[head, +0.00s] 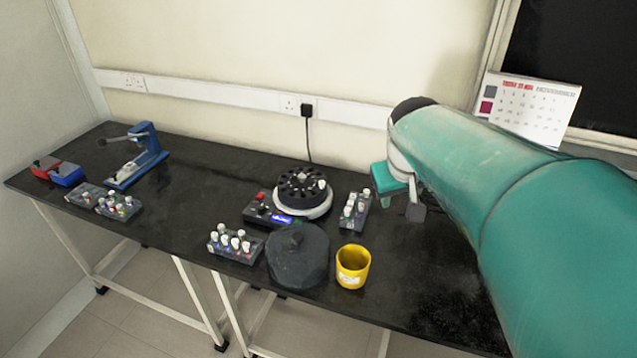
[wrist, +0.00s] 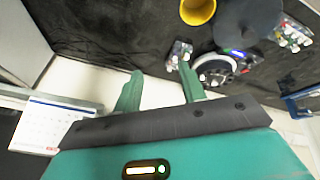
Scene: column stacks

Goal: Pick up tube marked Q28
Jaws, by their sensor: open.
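Capped tubes stand in several small dark racks; labels are too small to read, so I cannot tell which tube is Q28. One rack (head: 355,212) with white-capped tubes is right of the centrifuge; it also shows in the wrist view (wrist: 179,52), just beyond a fingertip. A second rack (head: 236,245) stands at the front edge, and two more racks (head: 107,202) are at the left. My gripper (wrist: 161,72) is open with nothing between its green fingers. In the head view it hangs above the bench, right of the nearest rack, partly hidden by my arm.
A centrifuge (head: 302,190) with a dark rotor stands mid-bench. Its dark lid (head: 297,257) and a yellow cup (head: 353,267) are near the front edge. A blue press (head: 140,158) and red and blue boxes (head: 66,175) are at the left. A calendar (head: 527,106) is behind my arm.

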